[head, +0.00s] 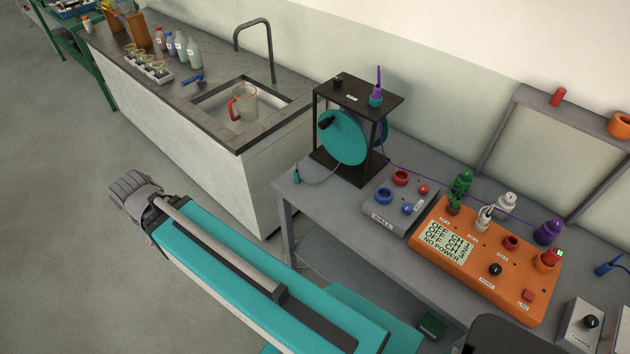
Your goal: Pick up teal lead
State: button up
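A small teal plug (297,176) lies at the left end of the grey bench, close to its edge. A thin grey lead runs from it toward the foot of the black-framed stand with a teal disc (344,138). A second teal piece (376,100) sits on top of that stand, with a purple plug (379,77) rising from it. My teal arm crosses the lower middle of the head view, in front of the bench. No part of my arm touches the teal plug.
A grey WALL box (385,213) and an orange box (470,265) with coloured plugs stand right of the stand. A purple lead passes behind them. A sink counter (190,135) with a jug (243,103) and bottles stands left. Open floor lies at the far left.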

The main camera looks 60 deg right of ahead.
aim_at(297, 180)
jog(key=k, duration=1.75)
jog(key=z, duration=0.9)
jog(key=i, duration=1)
jog(key=u, duration=0.05)
